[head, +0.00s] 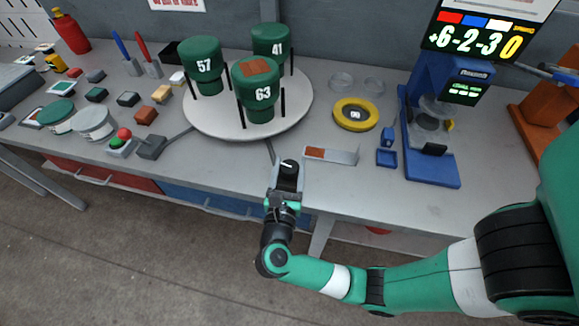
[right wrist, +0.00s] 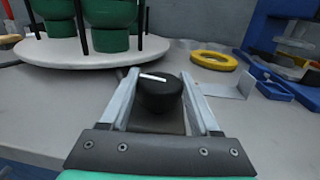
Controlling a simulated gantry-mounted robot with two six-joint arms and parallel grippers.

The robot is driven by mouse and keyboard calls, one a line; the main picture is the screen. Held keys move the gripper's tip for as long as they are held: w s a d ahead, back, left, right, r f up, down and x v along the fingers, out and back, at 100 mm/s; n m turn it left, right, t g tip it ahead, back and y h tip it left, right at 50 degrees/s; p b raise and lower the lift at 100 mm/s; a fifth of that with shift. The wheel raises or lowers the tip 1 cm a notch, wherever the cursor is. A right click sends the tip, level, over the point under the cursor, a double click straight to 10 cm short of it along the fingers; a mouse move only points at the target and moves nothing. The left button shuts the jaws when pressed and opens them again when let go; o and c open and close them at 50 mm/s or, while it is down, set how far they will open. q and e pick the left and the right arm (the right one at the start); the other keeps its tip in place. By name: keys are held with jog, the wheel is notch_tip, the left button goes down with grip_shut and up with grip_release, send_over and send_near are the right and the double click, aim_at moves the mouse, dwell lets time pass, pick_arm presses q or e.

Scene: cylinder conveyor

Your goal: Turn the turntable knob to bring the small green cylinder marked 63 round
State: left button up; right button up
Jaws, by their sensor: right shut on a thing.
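The green cylinder marked 63 (head: 262,112) stands upright at the front of the round white turntable (head: 210,124), with a brown square on its top. The cylinders marked 57 (head: 204,72) and 41 (head: 271,46) stand behind it, left and right. Thin black posts rise beside the cylinders. The black turntable knob (right wrist: 160,92) with a white line on top sits at the table's front edge. My right gripper (head: 287,176) is shut on the knob, one finger on each side of it. The turntable's near rim (right wrist: 62,57) also shows in the right wrist view. My left gripper is not in view.
A yellow ring (head: 355,114) and a blue stand (head: 432,170) are further right. A button box (head: 121,145) and several small blocks lie to the left.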

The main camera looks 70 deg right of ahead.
jog(key=shift+f, duration=0.25)
dwell(0.6)
jog(key=o, duration=1.4)
jog(key=shift+r, duration=0.15)
jog(key=shift+c, duration=0.2)
jog(key=v, duration=1.1)
jog(key=shift+a+p, duration=0.3)
jog(key=shift+a, duration=0.05)
jog(key=shift+w, duration=0.1)
